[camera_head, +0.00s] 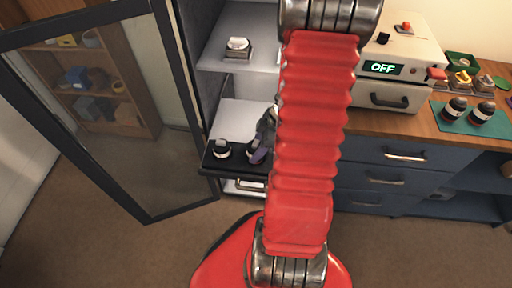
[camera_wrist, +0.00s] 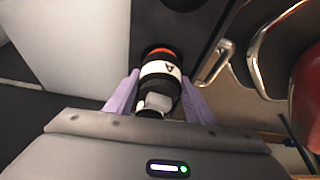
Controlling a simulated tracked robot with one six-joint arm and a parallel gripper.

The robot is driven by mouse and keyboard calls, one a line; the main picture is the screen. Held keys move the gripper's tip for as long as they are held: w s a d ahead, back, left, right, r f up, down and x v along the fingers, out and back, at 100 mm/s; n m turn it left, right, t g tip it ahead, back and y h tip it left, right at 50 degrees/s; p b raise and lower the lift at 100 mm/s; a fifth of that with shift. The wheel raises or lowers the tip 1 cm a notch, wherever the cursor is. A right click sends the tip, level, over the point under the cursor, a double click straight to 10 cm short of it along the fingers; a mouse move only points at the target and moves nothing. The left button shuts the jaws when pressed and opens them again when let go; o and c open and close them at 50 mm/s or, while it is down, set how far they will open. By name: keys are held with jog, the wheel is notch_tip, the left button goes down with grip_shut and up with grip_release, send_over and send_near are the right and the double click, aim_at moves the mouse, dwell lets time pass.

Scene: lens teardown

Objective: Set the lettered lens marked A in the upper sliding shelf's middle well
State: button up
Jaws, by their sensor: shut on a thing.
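The lens marked A (camera_wrist: 160,68) is black with a white band bearing a letter and an orange-red ring at one end. In the wrist view it sits between the purple fingers of my gripper (camera_wrist: 160,80), which is shut on it. In the head view my gripper (camera_head: 260,151) is at the right part of a black pulled-out shelf (camera_head: 213,166), partly behind my arm. My arm hides the shelf's right end, and I cannot tell whether the held lens touches the shelf.
The glass cabinet door (camera_head: 105,110) stands open at left. A higher shelf (camera_head: 264,54) bears a small block with a white top (camera_head: 237,48). At right, a bench holds a box reading OFF (camera_head: 395,65) and a green mat (camera_head: 450,123) with two lenses. Drawers with handles lie below.

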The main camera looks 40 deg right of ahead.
jog(key=shift+f, duration=0.9)
jog(key=o, duration=1.4)
jog(key=shift+r, duration=0.1)
jog(key=shift+r, duration=4.4)
